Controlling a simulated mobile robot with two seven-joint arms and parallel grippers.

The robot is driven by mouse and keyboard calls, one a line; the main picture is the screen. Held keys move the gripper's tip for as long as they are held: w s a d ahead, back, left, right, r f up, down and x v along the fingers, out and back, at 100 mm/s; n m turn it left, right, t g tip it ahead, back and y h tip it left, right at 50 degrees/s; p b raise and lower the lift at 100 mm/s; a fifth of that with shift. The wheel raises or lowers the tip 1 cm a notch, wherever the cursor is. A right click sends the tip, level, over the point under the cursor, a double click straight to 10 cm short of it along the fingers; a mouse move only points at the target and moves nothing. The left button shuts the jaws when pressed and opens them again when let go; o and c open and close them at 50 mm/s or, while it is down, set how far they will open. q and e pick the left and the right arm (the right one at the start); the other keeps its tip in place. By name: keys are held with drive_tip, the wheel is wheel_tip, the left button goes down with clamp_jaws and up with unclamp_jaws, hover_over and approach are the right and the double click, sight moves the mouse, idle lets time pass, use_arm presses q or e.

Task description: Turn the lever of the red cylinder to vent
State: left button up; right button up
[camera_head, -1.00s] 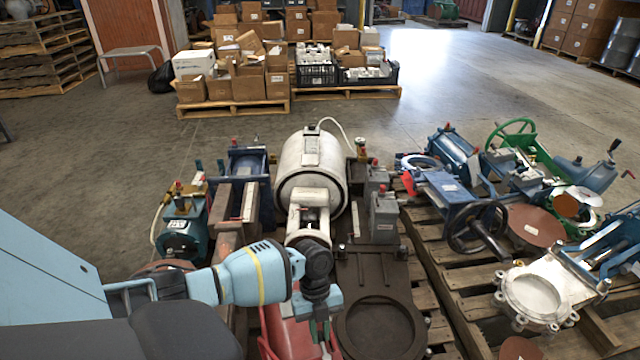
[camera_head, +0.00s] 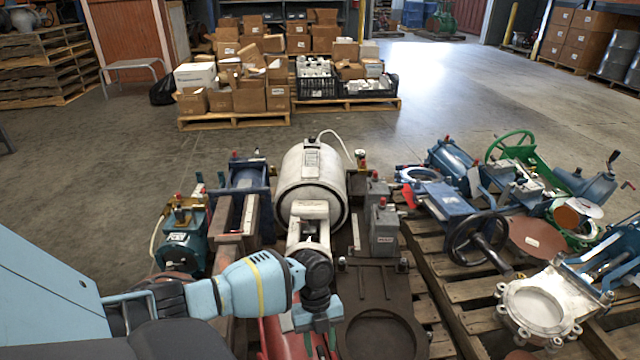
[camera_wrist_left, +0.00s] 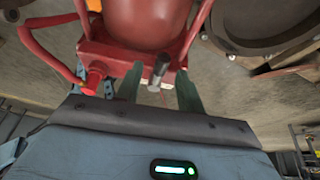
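The red cylinder (camera_head: 283,338) lies at the bottom centre of the head view, partly hidden by my left arm. In the left wrist view its rounded red body (camera_wrist_left: 150,22) fills the top middle, above a red flat end. A short grey lever-like pin (camera_wrist_left: 158,70) stands out from that end. My left gripper (camera_head: 321,345) is over the cylinder, pointing down. In the left wrist view its two greenish fingers (camera_wrist_left: 159,86) are apart, one on each side of the pin, with gaps visible. The lever cannot be made out in the head view. My right gripper is not in view.
A white cylinder (camera_head: 311,190) lies just behind. A dark flat plate with a round ring (camera_head: 382,328) is right of the red cylinder. A teal actuator (camera_head: 183,240) stands left. Several valves crowd the right pallet, including a black handwheel (camera_head: 478,240). Open floor lies beyond.

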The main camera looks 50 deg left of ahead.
use_arm(q)
drive_tip(key=p+v, duration=0.1)
drive_tip(key=v, duration=0.6)
idle(0.5)
